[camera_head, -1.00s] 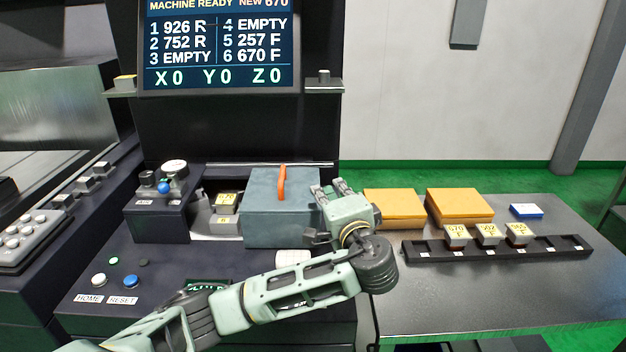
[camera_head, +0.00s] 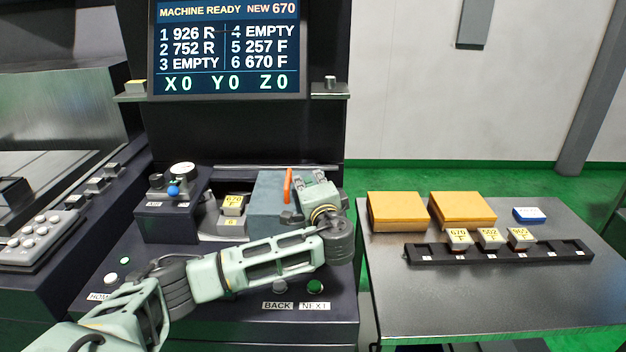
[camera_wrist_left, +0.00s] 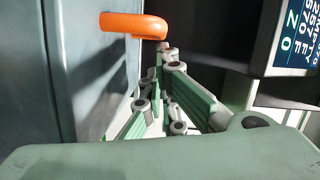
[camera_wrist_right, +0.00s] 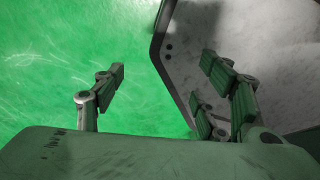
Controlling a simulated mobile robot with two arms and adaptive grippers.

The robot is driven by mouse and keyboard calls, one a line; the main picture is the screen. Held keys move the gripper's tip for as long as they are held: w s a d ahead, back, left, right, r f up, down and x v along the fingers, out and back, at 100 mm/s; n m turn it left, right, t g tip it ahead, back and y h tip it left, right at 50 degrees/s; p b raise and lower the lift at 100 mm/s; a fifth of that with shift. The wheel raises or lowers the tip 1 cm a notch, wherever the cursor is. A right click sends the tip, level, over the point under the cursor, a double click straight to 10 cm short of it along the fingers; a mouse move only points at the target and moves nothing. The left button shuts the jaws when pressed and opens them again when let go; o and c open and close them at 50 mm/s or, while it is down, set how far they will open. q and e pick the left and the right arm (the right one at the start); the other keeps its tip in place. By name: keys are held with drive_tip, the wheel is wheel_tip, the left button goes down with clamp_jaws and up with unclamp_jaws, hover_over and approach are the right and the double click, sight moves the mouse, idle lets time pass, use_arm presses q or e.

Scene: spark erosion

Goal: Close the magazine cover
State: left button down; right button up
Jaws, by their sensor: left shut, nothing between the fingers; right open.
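The magazine cover (camera_head: 267,200) is a blue-grey box with an orange handle (camera_head: 288,185), standing over the right part of the magazine. The magazine's left part is uncovered and shows a block labelled 670 F (camera_head: 233,206). My left gripper (camera_head: 303,180) is shut and empty, at the cover's right side just right of the handle; its arm crosses in front of the cover. In the left wrist view the cover's face (camera_wrist_left: 85,80) and handle (camera_wrist_left: 135,26) are close beside the fingers (camera_wrist_left: 165,95); contact cannot be told. My right gripper (camera_wrist_right: 165,90) is open and empty, in the right wrist view only.
Buttons labelled BACK and NEXT (camera_head: 296,305) lie on the panel below my left arm. A knob box (camera_head: 170,210) stands left of the magazine. The right table (camera_head: 480,310) holds two yellow boxes (camera_head: 430,210) and a black rack (camera_head: 500,253) with labelled blocks.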

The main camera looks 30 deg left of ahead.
drive_tip(key=shift+s+d, duration=0.1)
drive_tip(key=shift+d, duration=0.05)
use_arm(q)
drive_tip(key=shift+s+a, duration=0.3)
drive_tip(key=shift+a, duration=0.1)
drive_tip(key=s+a, duration=0.8)
drive_tip(key=a, duration=0.5)
drive_tip(key=shift+a, duration=0.2)
use_arm(e)
drive_tip(key=shift+s+d+f, duration=0.2)
drive_tip(key=shift+s+d, duration=0.05)
drive_tip(key=shift+d, duration=0.05)
use_arm(q)
drive_tip(key=shift+s+r, duration=0.1)
use_arm(e)
drive_tip(key=shift+a, duration=0.1)
